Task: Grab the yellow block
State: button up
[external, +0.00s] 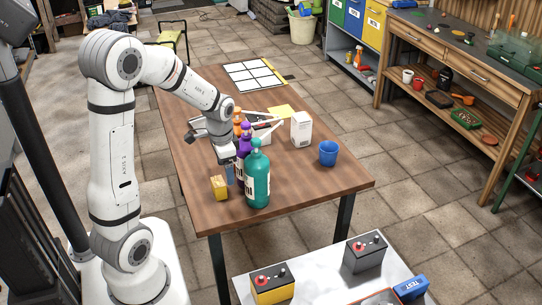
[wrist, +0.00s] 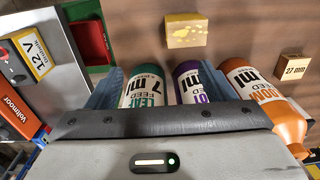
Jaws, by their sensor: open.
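The yellow block (external: 219,187) stands on the wooden table (external: 190,135) near its front left. In the wrist view the yellow block (wrist: 185,30) is at the top centre, beyond my fingers, with pale patches on its face. My gripper (external: 229,172) points down beside the block, to its right and slightly above it in the picture. In the wrist view my gripper (wrist: 175,80) is open, its blue fingers wide apart. Nothing is clasped. The block is apart from the fingers in the wrist view.
Close by stand a teal bottle (external: 257,175), a purple bottle (external: 244,142) and an orange bottle (external: 238,117); they show between and beside my fingers. A small block marked 27 mm (wrist: 291,68) is at right. A white carton (external: 301,129) and blue cup (external: 328,153) stand farther right.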

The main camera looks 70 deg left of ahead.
aim_at(218, 181)
jog(key=a+f, duration=0.2)
jog(key=s+a+f, duration=0.1)
jog(key=a, duration=0.1)
jog(key=shift+s+f, duration=0.2)
jog(key=shift+f, duration=0.2)
jog(key=f, duration=0.7)
jog(key=shift+s+f, duration=0.2)
jog(key=shift+f, duration=0.05)
jog(key=c, duration=1.1)
